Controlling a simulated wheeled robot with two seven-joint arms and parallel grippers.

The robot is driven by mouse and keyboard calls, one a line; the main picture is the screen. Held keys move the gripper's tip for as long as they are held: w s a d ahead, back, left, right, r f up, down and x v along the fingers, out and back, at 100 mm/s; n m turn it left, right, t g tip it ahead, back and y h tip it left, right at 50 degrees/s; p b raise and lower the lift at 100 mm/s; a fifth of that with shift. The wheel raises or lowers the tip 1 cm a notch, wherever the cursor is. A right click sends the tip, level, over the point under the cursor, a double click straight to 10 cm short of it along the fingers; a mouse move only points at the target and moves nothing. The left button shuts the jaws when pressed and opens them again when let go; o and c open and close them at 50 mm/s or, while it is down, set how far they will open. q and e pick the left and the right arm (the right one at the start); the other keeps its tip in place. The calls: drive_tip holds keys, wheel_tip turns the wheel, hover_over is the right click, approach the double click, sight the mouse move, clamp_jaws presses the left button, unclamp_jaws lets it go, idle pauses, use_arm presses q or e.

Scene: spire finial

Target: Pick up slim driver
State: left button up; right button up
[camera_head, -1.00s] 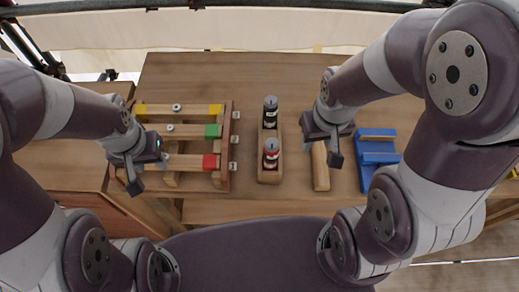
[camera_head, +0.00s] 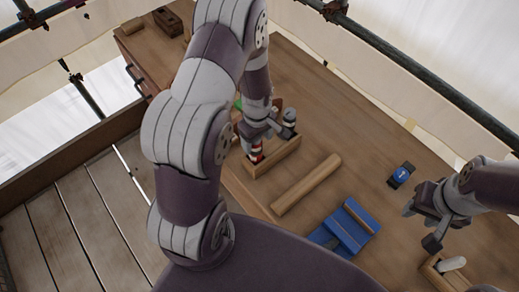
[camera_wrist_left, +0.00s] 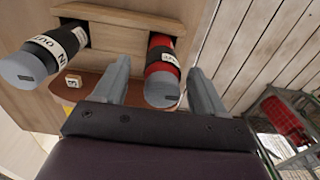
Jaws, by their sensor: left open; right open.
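A red-banded, grey-capped cylinder (camera_head: 256,150) and a black one (camera_head: 290,118) stand in a wooden holder (camera_head: 275,162). I cannot tell which is the slim driver. My left gripper (camera_head: 262,133) is at the holder. In the left wrist view the red cylinder (camera_wrist_left: 160,70) sits between the spread fingers of my left gripper (camera_wrist_left: 155,80), with gaps visible. The black cylinder (camera_wrist_left: 45,55), with a white lettered label, is left of the fingers. My right gripper (camera_head: 425,222) is open and empty over the table's right side.
A wooden bar (camera_head: 305,185) lies beside the holder. A blue stand (camera_head: 345,230) is at the front edge. A small blue and black item (camera_head: 402,173) lies farther back. A wooden block with a pale-handled piece (camera_head: 450,265) is below my right gripper. The back right tabletop is clear.

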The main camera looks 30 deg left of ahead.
sight(256, 155)
use_arm(q)
drive_tip(key=f, duration=0.1)
drive_tip(key=a+f, duration=0.1)
drive_tip(key=f, duration=0.1)
drive_tip(key=f+p, duration=0.1)
drive_tip(key=shift+s+a+f, duration=0.1)
drive_tip(key=shift+a+f, duration=0.05)
drive_tip(key=shift+a, duration=0.2)
drive_tip(key=shift+d, duration=0.7)
drive_tip(key=shift+c, duration=1.2)
drive_tip(key=c, duration=0.5)
drive_tip(key=shift+a, duration=0.3)
clamp_jaws()
use_arm(e)
drive_tip(key=shift+a+r, duration=0.6)
drive_tip(key=shift+r, duration=0.3)
use_arm(q)
drive_tip(key=shift+d, duration=0.1)
